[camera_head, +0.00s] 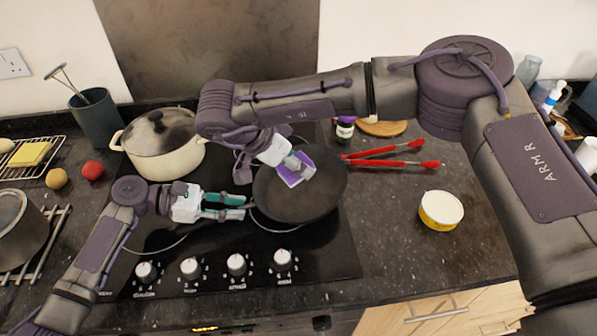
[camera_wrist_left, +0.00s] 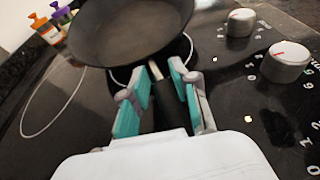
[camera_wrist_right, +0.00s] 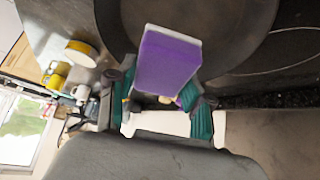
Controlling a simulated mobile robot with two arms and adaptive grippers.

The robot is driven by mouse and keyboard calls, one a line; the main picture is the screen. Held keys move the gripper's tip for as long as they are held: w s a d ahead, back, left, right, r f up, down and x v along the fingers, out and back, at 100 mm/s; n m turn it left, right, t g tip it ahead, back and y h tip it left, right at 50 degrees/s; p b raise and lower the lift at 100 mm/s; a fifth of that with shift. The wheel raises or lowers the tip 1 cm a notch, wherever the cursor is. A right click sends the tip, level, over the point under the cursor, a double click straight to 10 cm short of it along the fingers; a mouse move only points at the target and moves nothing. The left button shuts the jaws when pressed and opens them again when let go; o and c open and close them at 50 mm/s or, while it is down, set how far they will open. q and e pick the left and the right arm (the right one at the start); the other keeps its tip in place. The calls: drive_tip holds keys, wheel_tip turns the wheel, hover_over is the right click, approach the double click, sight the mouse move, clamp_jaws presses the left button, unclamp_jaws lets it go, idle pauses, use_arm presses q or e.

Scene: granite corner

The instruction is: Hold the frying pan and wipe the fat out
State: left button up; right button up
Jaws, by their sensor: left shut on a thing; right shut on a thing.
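The dark frying pan (camera_head: 318,196) stands on the black hob, its handle pointing left in the head view. My left gripper (camera_head: 243,200) is shut on the pan's handle, which shows between its fingers in the left wrist view (camera_wrist_left: 158,98). My right gripper (camera_head: 296,166) is shut on a purple and white sponge (camera_head: 292,172) and holds it over the inside of the pan. The sponge is large in the right wrist view (camera_wrist_right: 166,62). Whether it touches the pan floor I cannot tell. I cannot make out fat in the pan.
A cream pot (camera_head: 163,150) with a lid stands at the back left of the hob (camera_head: 300,262). Red tongs (camera_head: 390,150) lie right of the pan, and a yellow-and-white tub (camera_head: 440,210) stands further right. Worktop around the tub is clear. A wire rack (camera_head: 30,160) is at left.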

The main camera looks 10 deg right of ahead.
use_arm(q)
drive_tip(key=o, duration=0.9)
drive_tip(key=shift+o, duration=0.2)
drive_tip(key=v, duration=1.1)
drive_tip(key=shift+a+r, duration=0.25)
drive_tip(key=shift+a, duration=0.3)
